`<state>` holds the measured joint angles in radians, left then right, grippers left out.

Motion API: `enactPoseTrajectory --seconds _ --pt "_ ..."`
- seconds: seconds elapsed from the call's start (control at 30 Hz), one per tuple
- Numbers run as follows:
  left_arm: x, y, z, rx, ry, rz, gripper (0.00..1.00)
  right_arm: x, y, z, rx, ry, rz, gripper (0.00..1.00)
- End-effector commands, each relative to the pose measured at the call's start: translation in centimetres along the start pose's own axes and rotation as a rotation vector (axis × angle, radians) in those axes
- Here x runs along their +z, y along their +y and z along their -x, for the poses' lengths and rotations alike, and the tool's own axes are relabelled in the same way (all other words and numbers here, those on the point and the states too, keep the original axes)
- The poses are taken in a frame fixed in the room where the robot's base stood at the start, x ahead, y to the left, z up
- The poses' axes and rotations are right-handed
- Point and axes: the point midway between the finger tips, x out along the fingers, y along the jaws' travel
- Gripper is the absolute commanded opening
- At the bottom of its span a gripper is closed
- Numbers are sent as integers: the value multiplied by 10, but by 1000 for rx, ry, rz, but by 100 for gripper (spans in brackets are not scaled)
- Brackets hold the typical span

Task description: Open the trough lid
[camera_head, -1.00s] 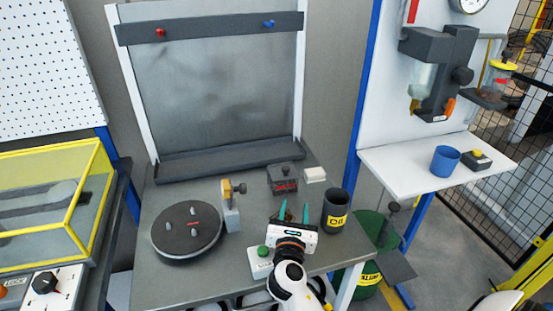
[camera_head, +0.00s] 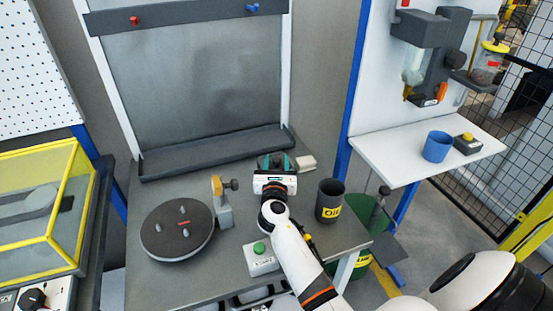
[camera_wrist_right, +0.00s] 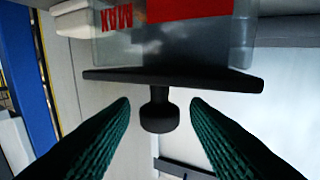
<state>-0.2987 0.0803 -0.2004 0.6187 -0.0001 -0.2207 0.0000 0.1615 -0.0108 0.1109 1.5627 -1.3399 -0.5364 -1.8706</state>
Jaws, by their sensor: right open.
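The trough is a small clear box (camera_wrist_right: 200,45) with a red MAX mark, upside down in the right wrist view. Its dark flat lid (camera_wrist_right: 215,81) is shut on it, with a round black knob (camera_wrist_right: 158,117) sticking out. My right gripper (camera_head: 275,162) is open, with a green finger on each side of the knob and a gap visible on both sides. In the head view the gripper hides most of the trough. My left gripper is not in view.
A dark turntable (camera_head: 178,229) and a clamp post (camera_head: 222,204) stand left of my right arm. A green-button box (camera_head: 261,259) and the oil cup (camera_head: 330,201) are close to the arm. A pale block (camera_head: 306,163) lies right of the gripper.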

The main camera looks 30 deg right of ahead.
Motion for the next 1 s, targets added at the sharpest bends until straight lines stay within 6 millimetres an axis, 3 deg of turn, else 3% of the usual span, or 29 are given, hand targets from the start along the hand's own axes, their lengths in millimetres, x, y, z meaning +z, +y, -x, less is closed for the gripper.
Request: enactPoseTrajectory --seconds 0.1,0.43,0.7,1.0 --pt "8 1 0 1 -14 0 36 0 0 -10 0 1 1 42" --pt "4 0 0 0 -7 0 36 0 0 -12 0 1 0 42" --pt "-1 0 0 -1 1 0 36 0 0 -12 0 0 0 0" --pt "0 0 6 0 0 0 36 -2 -3 -16 0 -12 4 0"
